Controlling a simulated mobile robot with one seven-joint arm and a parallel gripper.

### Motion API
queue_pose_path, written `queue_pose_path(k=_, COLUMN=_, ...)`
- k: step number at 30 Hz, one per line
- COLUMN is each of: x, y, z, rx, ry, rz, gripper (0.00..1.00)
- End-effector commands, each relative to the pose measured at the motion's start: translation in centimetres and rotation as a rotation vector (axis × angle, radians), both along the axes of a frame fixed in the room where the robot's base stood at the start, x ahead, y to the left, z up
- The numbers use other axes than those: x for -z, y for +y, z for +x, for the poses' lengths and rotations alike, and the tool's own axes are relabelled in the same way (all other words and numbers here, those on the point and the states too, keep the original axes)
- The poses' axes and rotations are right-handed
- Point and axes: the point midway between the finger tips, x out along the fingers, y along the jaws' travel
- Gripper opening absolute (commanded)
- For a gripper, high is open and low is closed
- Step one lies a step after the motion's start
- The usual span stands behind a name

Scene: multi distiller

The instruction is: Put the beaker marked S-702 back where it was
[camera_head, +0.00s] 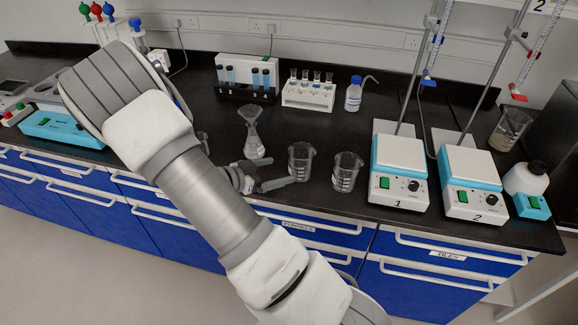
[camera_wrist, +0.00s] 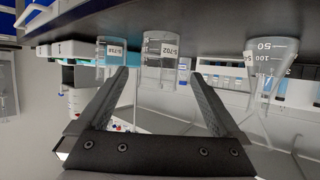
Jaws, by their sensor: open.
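The beaker marked S-702 (camera_wrist: 158,62) is clear glass and stands empty on the black bench, upside down in the wrist view. It appears to be the left of two beakers in the head view (camera_head: 300,162). My gripper (camera_wrist: 160,76) is open, its fingers pointing toward this beaker, which shows between the fingertips and looks just beyond them. In the head view my gripper (camera_head: 268,174) is low over the bench's front, left of the beaker. A second labelled beaker (camera_head: 347,172) stands to its right; it shows left in the wrist view (camera_wrist: 112,58), its label hard to read.
A conical flask with a funnel (camera_head: 254,146) stands left of the beakers. Hotplate 1 (camera_head: 399,168) and hotplate 2 (camera_head: 473,183) stand to the right. Tube racks (camera_head: 308,97) and a wash bottle (camera_head: 353,97) are behind. Bench between beakers and racks is clear.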

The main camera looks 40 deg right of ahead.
Motion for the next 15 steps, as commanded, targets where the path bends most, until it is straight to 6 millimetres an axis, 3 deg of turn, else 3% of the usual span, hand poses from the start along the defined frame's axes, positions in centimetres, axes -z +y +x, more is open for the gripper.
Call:
queue_pose_path(k=8, x=-1.2, y=2.4, z=0.5, rx=-0.026, ry=-0.017, rz=0.028, gripper=1.00)
queue_pose_path(k=11, x=-2.1, y=3.2, z=2.4, rx=-0.100, ry=-0.061, rz=0.107, gripper=1.00)
queue_pose_path(k=15, x=-4.7, y=5.9, z=6.2, rx=-0.294, ry=-0.149, rz=0.283, gripper=1.00)
